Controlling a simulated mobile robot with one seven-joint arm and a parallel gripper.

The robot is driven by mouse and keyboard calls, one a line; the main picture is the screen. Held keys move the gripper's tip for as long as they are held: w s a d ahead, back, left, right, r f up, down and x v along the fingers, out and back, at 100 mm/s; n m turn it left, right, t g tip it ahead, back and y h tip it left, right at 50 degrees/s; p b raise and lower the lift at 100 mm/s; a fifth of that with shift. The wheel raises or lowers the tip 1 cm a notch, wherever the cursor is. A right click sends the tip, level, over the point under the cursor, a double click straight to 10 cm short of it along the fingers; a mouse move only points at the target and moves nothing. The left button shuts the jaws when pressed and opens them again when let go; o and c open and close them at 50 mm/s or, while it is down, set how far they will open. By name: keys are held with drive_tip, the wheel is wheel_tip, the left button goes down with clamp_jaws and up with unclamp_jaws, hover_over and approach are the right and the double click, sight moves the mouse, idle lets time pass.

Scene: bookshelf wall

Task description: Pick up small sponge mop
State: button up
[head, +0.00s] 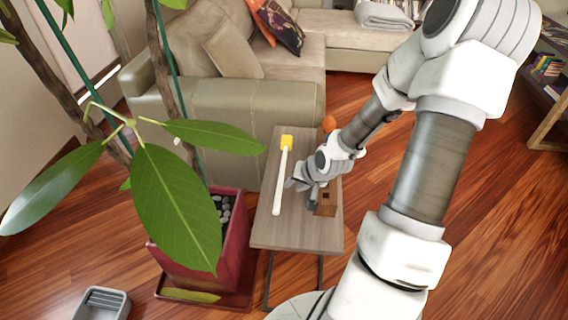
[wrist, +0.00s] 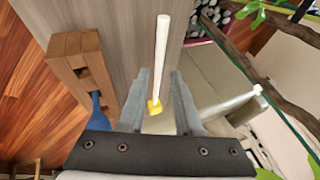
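The small sponge mop has a long white handle and a yellow sponge head (head: 286,142). It lies lengthwise on the narrow grey-brown side table (head: 262,225), head toward the sofa. My gripper (head: 291,184) is just right of the white handle in the head view. In the wrist view, my gripper (wrist: 160,73) is open, its two grey fingers wide apart. The mop (wrist: 163,45) appears between the fingers there, with its yellow head near their bases. I cannot tell how far the fingers are above the mop; no contact shows.
An orange round thing (head: 329,123) is farther back. A potted plant (head: 222,262) stands left, its leaves overhanging. A sofa (head: 225,115) is behind.

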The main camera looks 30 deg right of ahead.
sight(279, 194)
drive_tip(key=b+x, duration=0.4)
drive_tip(key=x, duration=0.9)
drive_tip(key=shift+w+r+b, duration=0.1)
drive_tip(key=shift+r+b, duration=0.05)
drive_tip(key=shift+b, duration=0.2)
clamp_jaws()
